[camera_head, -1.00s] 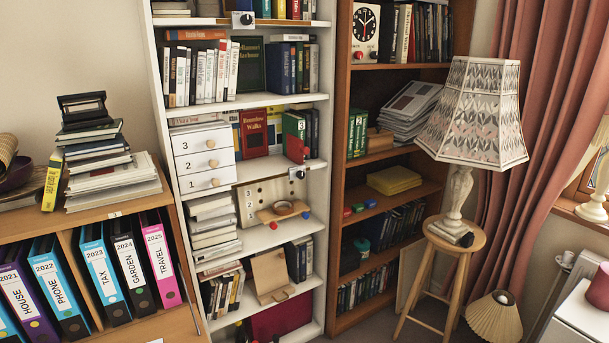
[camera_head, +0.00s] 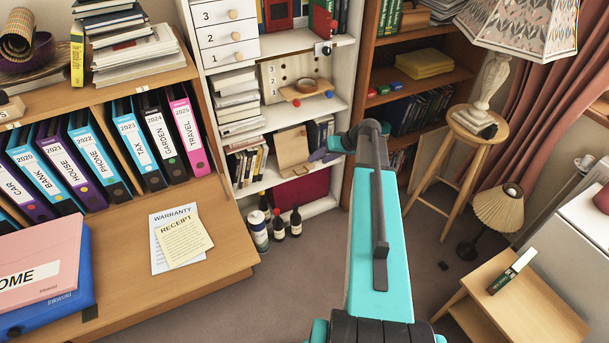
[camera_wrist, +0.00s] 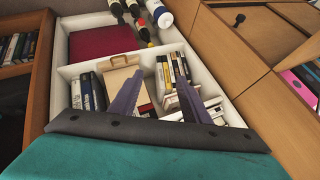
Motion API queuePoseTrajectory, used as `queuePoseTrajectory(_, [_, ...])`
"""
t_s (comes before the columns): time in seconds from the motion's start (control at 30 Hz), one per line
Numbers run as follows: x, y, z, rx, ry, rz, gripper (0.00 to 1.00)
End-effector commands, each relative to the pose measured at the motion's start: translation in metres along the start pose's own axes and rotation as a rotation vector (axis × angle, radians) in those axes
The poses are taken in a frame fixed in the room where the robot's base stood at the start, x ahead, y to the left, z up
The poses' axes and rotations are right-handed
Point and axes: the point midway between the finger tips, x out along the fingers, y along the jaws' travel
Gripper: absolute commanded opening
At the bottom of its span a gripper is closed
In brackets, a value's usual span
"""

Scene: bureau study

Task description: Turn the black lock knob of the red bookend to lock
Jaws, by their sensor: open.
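A red bookend (camera_head: 321,18) stands at the top of the head view, beside dark books on the white bookcase's shelf, its top cut off by the frame. A small white plate with a black knob (camera_head: 323,48) is on the shelf edge just below it. The knob's marking is too small to read. My gripper (camera_wrist: 160,78) is open and empty in the wrist view, its two dark fingers apart in front of the lower shelves. In the head view the gripper is mostly hidden behind my arm, well below the bookend. The bookend does not show in the wrist view.
A pegged wooden panel (camera_head: 284,80) and a small tray (camera_head: 305,91) are on the shelf below. A stool with a lamp (camera_head: 490,95) stands to the right. A desk (camera_head: 115,290) fills the lower left.

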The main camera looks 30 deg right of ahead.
Motion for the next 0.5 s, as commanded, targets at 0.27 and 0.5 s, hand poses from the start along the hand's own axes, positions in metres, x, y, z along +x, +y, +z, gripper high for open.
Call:
queuePoseTrajectory(0.27, [-0.138, 0.055, -0.105, -0.063, 0.253, 0.027, 0.43])
queuePoseTrajectory(0.5, [-0.275, 0.093, -0.17, -0.141, 0.457, 0.081, 0.43])
